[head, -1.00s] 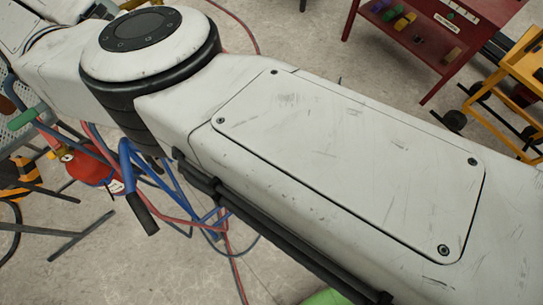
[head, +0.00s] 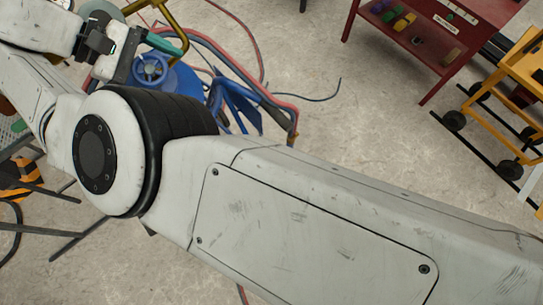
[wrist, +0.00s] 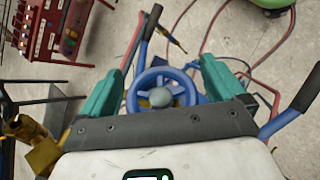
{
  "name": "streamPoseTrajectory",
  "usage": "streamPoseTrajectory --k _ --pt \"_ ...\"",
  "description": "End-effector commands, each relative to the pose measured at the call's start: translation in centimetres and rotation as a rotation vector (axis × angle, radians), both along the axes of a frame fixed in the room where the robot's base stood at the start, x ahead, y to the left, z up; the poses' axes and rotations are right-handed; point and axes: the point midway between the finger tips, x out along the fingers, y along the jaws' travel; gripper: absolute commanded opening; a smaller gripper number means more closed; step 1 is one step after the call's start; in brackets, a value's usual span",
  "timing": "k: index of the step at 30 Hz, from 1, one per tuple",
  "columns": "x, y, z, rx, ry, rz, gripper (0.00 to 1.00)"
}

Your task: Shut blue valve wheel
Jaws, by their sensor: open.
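The blue valve wheel (wrist: 160,80) shows in the wrist view, with a round grey hub at its centre. My gripper (wrist: 163,68) is open, with one teal finger to the left of the wheel and the other to the right. Nothing is held between them. I cannot tell how far the wheel is from the fingers in depth. In the head view the blue wheel (head: 150,68) shows at the upper left, just below a teal finger of my gripper (head: 160,46). My arm covers part of the area around it.
Blue bars with black grips (wrist: 290,108) stand close on the right in the wrist view. Red and blue hoses (head: 270,95) lie beside the wheel. A red shelf cart (head: 430,40) and a yellow trolley (head: 515,75) stand at the right. Bare concrete floor lies between.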

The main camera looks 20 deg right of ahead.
Motion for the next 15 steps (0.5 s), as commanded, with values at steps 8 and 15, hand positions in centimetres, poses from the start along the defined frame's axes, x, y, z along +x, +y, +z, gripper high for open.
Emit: streamPoseTrajectory --k 8,15 --pt "0.10 -0.14 -0.02 -0.053 -0.015 0.097 0.96" --pt "0.27 -0.22 0.07 -0.101 -0.030 0.193 0.96"
